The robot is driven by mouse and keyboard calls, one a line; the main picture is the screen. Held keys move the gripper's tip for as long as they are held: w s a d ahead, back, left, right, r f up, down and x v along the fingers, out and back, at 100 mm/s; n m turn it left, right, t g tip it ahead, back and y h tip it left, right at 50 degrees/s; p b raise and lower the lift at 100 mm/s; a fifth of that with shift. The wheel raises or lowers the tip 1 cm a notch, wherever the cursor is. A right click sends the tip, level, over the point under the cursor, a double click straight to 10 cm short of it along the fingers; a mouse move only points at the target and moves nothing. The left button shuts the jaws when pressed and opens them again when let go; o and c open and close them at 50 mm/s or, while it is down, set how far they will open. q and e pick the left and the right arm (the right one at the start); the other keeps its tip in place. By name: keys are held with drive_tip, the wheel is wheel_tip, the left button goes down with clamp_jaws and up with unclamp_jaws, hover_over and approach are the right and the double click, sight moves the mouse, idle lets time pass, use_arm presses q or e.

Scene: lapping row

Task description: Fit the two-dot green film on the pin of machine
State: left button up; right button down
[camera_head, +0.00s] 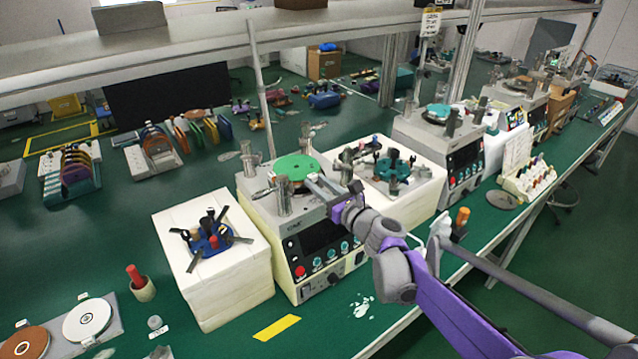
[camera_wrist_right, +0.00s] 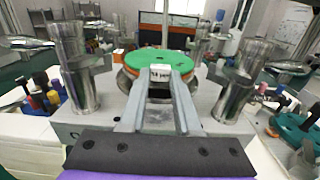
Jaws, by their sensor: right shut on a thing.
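My right gripper (camera_head: 316,183) reaches over the middle lapping machine (camera_head: 290,223) from its front right. It is shut on the pale tab (camera_wrist_right: 159,73) at the near edge of a round green film (camera_head: 296,166). In the right wrist view the green film (camera_wrist_right: 163,60) appears level over the machine's round plate, with an orange rim showing under its edge. Small dark marks show on the tab, too small to count. The pin is hidden under the film, and I cannot tell whether the film touches the plate. My left gripper is not in view.
Metal posts (camera_wrist_right: 238,92) stand close on both sides of the film. White blocks with a blue fixture (camera_head: 208,240) and a teal fixture (camera_head: 393,167) flank the machine. Other films stand in racks (camera_head: 160,150) behind. White (camera_head: 88,318) and brown discs lie front left.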

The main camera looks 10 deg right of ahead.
drive_tip(key=shift+f, duration=0.15)
drive_tip(key=c, duration=0.5)
unclamp_jaws()
drive_tip(key=shift+c, duration=0.2)
drive_tip(key=v, duration=1.1)
drive_tip(key=shift+b, duration=0.35)
drive_tip(key=shift+w, duration=0.1)
